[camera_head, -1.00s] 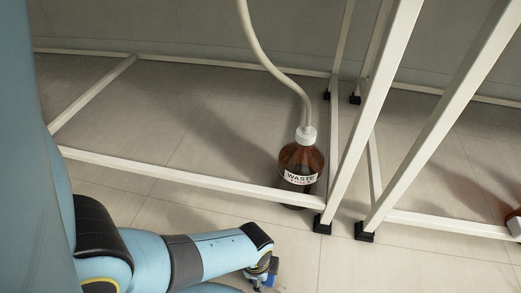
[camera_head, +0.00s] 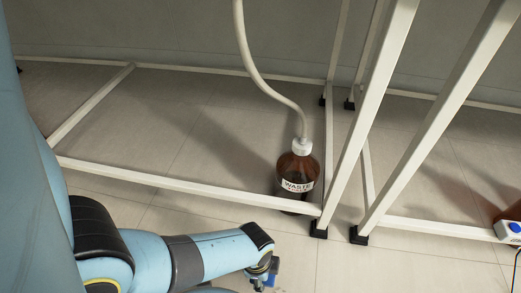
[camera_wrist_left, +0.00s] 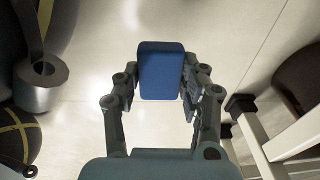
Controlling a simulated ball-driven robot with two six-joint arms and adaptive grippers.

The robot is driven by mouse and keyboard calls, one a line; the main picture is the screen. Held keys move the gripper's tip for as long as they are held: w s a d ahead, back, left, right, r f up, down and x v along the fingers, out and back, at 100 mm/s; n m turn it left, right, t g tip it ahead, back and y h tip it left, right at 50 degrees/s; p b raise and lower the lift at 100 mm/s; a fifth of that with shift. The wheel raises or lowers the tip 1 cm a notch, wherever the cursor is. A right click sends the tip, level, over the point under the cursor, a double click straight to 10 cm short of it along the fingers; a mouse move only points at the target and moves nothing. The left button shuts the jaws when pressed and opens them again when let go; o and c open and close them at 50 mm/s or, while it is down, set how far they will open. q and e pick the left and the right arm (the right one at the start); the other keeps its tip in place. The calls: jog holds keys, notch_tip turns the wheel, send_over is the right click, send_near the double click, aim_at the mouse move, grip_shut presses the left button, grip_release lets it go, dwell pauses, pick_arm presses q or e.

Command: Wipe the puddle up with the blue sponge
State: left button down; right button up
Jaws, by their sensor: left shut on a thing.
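My left gripper (camera_wrist_left: 160,92) is shut on the blue sponge (camera_wrist_left: 160,70), whose flat blue face shows between the fingers in the left wrist view. In the head view, a small part of the blue sponge (camera_head: 272,270) shows at my left wrist, low over the floor near the bottom edge, in front of the white frame. I cannot make out a puddle clearly; the pale tiled floor (camera_wrist_left: 85,85) below the sponge has a bright patch. My right gripper is in neither view.
A brown WASTE bottle (camera_head: 297,172) with a white cap and hose (camera_head: 262,77) stands behind the low white rail (camera_head: 185,184). White frame legs with black feet (camera_head: 319,228) stand right of the sponge.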

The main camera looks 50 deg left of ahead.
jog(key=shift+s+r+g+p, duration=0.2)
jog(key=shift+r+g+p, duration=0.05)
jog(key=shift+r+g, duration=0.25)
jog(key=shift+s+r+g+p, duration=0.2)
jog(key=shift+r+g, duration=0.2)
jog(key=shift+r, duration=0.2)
